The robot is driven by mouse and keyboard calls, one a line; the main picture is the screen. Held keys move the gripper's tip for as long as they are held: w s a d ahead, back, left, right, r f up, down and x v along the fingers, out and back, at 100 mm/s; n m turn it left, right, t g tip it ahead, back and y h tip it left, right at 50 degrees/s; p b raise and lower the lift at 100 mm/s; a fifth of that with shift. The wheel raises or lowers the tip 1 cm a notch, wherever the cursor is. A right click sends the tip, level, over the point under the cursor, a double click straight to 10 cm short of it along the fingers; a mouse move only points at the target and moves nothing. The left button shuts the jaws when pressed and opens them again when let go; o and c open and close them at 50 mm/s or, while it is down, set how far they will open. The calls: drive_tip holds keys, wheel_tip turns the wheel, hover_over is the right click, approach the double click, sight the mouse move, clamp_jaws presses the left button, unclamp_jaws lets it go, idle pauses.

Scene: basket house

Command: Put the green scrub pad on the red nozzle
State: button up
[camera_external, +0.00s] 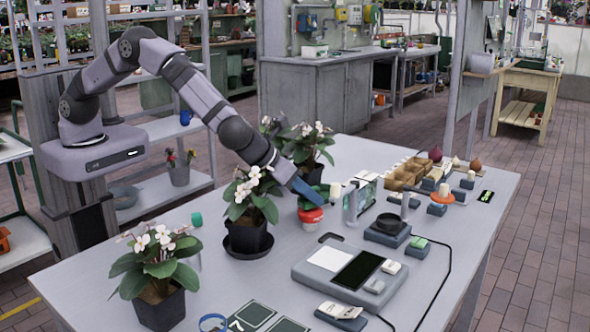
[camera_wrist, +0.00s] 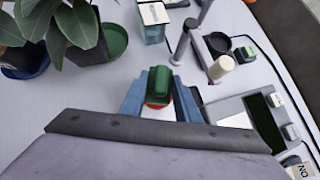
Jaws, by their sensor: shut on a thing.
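My gripper (camera_wrist: 158,97) has its blue fingers on either side of a green block, which looks like the green scrub pad (camera_wrist: 159,80). It is shut on this pad. A round red part, probably the red nozzle (camera_wrist: 157,103), shows just under the pad in the wrist view. In the external view my gripper (camera_external: 309,193) points down over the table, right of the potted plants. The red part (camera_external: 312,216), with white marking, is directly below the fingers, with green just above it. I cannot tell whether pad and red part touch. The fingers hide part of the pad.
Potted white-flowered plants (camera_external: 250,200) stand close on the left and behind. A grey device with a dark screen (camera_external: 358,270) lies in front. A black round dish on a grey base (camera_external: 388,228) and a tan divided tray (camera_external: 405,174) are to the right.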

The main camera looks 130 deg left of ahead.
drive_tip(key=shift+f, duration=0.2)
drive_tip(key=shift+f, duration=0.15)
drive_tip(key=o, duration=1)
drive_tip(key=shift+d+r, duration=0.1)
drive_tip(key=shift+r, duration=0.15)
drive_tip(key=b+v, duration=0.2)
drive_tip(key=v, duration=0.9)
drive_tip(key=shift+s+d+r, duration=0.2)
drive_tip(key=shift+d+r, duration=0.05)
drive_tip(key=shift+r, duration=0.05)
